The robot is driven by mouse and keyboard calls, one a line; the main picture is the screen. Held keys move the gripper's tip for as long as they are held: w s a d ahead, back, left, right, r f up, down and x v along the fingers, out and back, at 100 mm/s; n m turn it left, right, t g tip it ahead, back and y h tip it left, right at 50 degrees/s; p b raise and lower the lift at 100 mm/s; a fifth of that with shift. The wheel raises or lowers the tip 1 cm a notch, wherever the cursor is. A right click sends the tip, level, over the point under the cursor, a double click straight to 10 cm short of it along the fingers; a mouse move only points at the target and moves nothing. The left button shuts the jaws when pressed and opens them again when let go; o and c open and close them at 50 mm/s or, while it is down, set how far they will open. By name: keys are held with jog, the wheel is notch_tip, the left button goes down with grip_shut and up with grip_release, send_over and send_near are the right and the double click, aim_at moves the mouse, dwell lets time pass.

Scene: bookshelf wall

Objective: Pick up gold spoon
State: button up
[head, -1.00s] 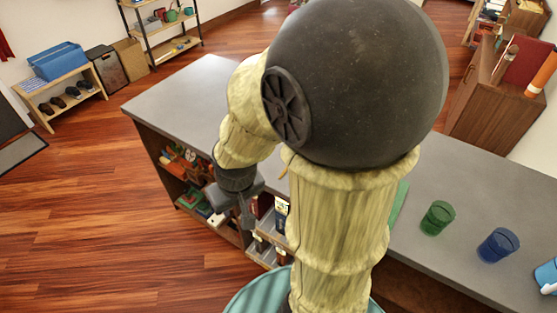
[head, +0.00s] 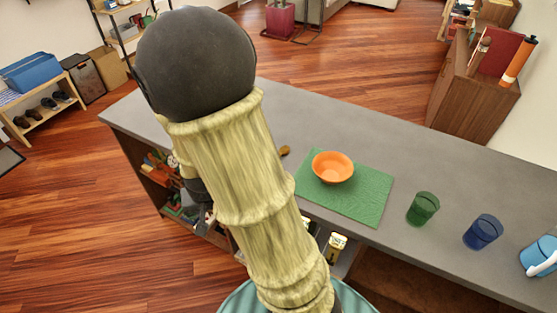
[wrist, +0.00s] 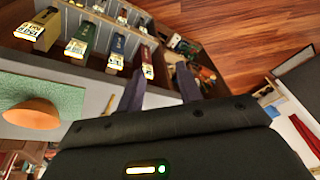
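A small golden-brown rounded piece, probably the gold spoon's end (head: 285,151), shows on the grey counter just left of the green mat. The rest of it is hidden behind my arm. An orange bowl (head: 333,168) sits on the green mat (head: 359,205); it also shows at the left edge of the wrist view (wrist: 32,114). My gripper (head: 204,219) hangs by the counter's front side, partly hidden by my arm and apart from the spoon. In the wrist view my gripper (wrist: 161,72) has its two fingers spread with nothing between them.
The long grey counter (head: 400,147) has a green cup (head: 423,208), a blue cup (head: 483,232) and a blue-white container (head: 541,256) on its right part. Shelves with several boxes and books lie below its front edge. Wooden floor is open at left.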

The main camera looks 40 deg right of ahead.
jog(key=w+d+f+m+h+b, duration=0.2)
jog(key=w+d+f+m+h, duration=0.35)
jog(key=d+f, duration=0.35)
jog(key=d+m+h, duration=0.1)
jog(key=d+h, duration=0.1)
jog(key=d+r+m+t+h, duration=0.1)
jog(key=h, duration=0.1)
jog(key=d+m+t+h, duration=0.1)
jog(key=d+h, duration=0.1)
jog(key=h, duration=0.1)
jog(key=shift+w+d+r+b, duration=0.2)
jog(key=shift+w+d+b, duration=0.15)
jog(key=shift+w, duration=0.05)
